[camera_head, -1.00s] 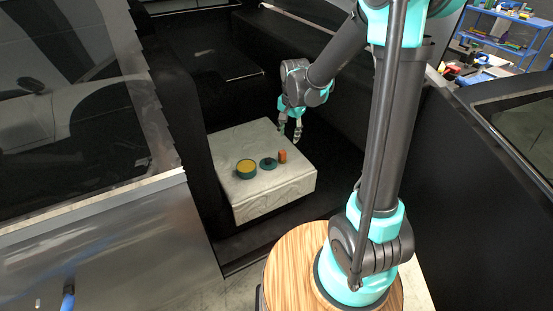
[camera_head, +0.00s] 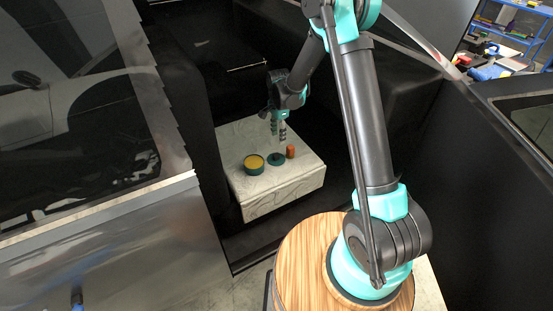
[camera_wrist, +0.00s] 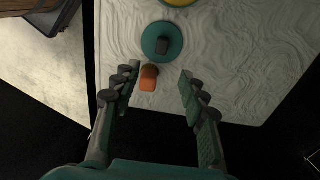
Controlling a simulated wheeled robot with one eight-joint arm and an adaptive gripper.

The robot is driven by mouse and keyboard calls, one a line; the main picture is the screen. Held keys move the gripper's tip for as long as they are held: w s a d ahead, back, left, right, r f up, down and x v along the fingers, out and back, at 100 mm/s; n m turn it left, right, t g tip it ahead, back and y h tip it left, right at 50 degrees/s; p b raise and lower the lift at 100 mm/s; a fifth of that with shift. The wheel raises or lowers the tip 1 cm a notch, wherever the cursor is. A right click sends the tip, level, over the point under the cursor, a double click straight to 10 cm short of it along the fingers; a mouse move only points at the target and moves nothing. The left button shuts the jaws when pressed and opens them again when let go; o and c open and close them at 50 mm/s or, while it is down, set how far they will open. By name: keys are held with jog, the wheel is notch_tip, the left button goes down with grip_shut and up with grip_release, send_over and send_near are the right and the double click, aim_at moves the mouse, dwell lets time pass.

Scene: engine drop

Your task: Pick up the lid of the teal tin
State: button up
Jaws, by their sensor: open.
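The lid (camera_head: 276,159) is a flat teal disc with a dark knob. It lies on the pale stone-like block, apart from the teal tin (camera_head: 254,168), which stands open to its left with yellow inside. In the wrist view the lid (camera_wrist: 162,43) lies beyond my fingertips, and only the yellow inside of the tin (camera_wrist: 180,2) shows at the top edge. My gripper (camera_head: 278,132) points down above the lid area, open and empty. In the wrist view my gripper (camera_wrist: 160,75) has its fingers spread wide.
A small orange-red cylinder (camera_head: 290,151) stands right of the lid. In the wrist view the orange cylinder (camera_wrist: 148,79) appears near my left finger. The block (camera_head: 275,194) has free surface around these things. Dark walls (camera_head: 195,110) enclose it on the sides.

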send_over(276, 154)
jog(key=f, duration=0.3)
jog(key=d+f, duration=0.1)
jog(key=f, duration=0.1)
jog(key=shift+w+f, duration=0.1)
jog(key=shift+f, duration=0.1)
jog(key=f, duration=0.2)
jog(key=a+f, duration=0.1)
jog(key=f, duration=0.1)
jog(key=shift+f, duration=0.6)
grip_shut()
